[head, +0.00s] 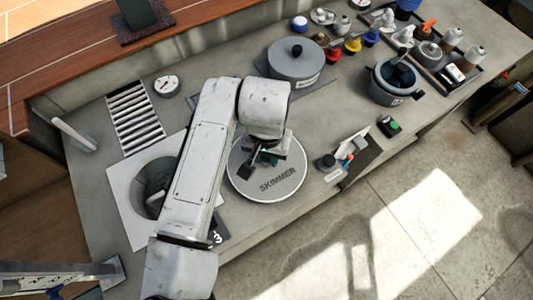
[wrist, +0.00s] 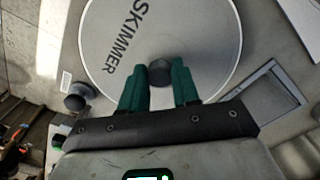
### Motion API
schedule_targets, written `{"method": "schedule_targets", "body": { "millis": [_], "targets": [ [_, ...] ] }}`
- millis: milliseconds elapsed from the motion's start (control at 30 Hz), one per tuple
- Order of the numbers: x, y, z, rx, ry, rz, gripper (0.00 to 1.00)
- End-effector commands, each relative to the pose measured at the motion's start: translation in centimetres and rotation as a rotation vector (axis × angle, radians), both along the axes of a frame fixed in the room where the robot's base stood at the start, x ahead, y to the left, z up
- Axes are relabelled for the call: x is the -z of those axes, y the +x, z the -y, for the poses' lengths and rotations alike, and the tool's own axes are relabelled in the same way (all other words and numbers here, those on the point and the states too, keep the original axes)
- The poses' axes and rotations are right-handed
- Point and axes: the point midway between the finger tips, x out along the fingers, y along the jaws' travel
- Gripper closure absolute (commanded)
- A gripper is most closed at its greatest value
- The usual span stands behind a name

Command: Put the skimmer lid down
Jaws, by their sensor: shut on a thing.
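The skimmer lid (head: 278,182) is a round, light grey disc marked SKIMMER, in the middle of the head view at the counter's front. It fills the top of the wrist view (wrist: 200,35). My gripper (head: 264,160) is over the lid. Its green fingers (wrist: 160,80) are shut on the lid's dark knob (wrist: 160,70) in the wrist view. The lid looks level; I cannot tell whether it touches the counter (head: 240,240). A white square plate with a round opening (head: 122,192) lies left of my arm, partly hidden by it.
A slatted grate (head: 135,117) and a round gauge (head: 167,86) lie behind the opening. A grey lidded canister (head: 297,65) stands behind the lid. A dark pot (head: 390,90), a small green item (head: 389,126) and a black knob (head: 327,162) are to the right.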

Motion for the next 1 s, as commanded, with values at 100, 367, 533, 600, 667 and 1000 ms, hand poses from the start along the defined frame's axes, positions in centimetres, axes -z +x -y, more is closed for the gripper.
{"method": "schedule_targets", "body": {
  "millis": [100, 367, 533, 600, 667, 1000],
  "targets": [
    [0.85, -0.03, -0.02, -0.001, 0.000, 0.000, 1.00],
    [1.00, -0.02, 0.00, -0.001, 0.000, 0.001, 1.00],
    [1.19, -0.03, 0.00, -0.001, 0.001, 0.001, 0.62],
    [1.18, -0.03, 0.00, 0.000, 0.001, 0.001, 0.55],
    [1.17, -0.03, 0.00, -0.001, 0.001, 0.001, 0.49],
    [0.89, -0.03, -0.02, 0.000, 0.001, 0.001, 0.44]
  ]
}}
